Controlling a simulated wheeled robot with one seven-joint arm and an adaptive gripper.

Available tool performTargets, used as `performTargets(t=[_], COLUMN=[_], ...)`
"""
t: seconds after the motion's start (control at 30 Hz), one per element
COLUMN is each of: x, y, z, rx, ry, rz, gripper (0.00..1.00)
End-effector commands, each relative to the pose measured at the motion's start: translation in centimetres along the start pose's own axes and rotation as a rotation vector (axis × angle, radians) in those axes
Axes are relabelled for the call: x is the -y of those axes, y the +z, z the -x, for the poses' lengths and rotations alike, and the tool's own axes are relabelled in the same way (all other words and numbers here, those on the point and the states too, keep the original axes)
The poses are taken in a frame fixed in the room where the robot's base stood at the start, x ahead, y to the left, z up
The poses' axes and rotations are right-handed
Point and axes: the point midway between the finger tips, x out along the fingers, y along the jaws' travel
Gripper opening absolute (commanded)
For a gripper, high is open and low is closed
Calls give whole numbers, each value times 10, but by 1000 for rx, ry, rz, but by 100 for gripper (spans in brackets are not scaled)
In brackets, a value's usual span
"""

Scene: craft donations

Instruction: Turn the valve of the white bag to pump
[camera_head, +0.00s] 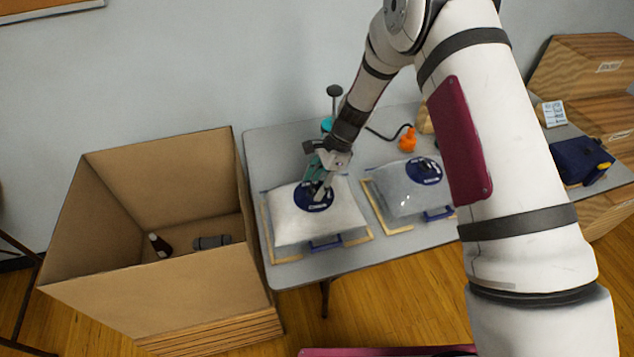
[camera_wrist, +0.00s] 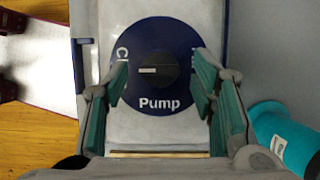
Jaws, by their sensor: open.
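The white bag (camera_head: 343,219) lies puffed up on the left of the table. Its round blue valve plate (camera_head: 301,197) is on top, partly hidden by my gripper (camera_head: 321,192). In the wrist view the blue plate (camera_wrist: 160,30) has a black knob (camera_wrist: 158,71) at its centre. A pale mark on the knob points left, towards a partly hidden label. The word "Pump" (camera_wrist: 160,104) is at the bottom of the plate in that view. My gripper (camera_wrist: 162,78) is open, with one teal finger on each side of the knob and gaps between.
A grey-white bag (camera_head: 403,199) with a similar blue valve lies to the right. A large open cardboard box (camera_head: 90,215) stands left of the table (camera_head: 262,150). A teal cylinder (camera_wrist: 285,135) is close to my right finger in the wrist view. An orange object (camera_head: 407,140) stands behind.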

Motion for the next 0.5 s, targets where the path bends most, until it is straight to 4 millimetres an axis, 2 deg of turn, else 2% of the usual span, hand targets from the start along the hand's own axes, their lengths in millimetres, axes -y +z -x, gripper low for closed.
performTargets(t=[0.03, 0.07, 0.2, 0.27, 0.5], x=[0, 0, 0, 0, 1], y=[0, 0, 0, 0, 0], z=[0, 0, 0, 0, 0], rx=[0, 0, 0, 0, 0], ry=[0, 0, 0, 0, 4], rz=[0, 0, 0, 0, 9], gripper=[52, 47, 15, 3, 3])
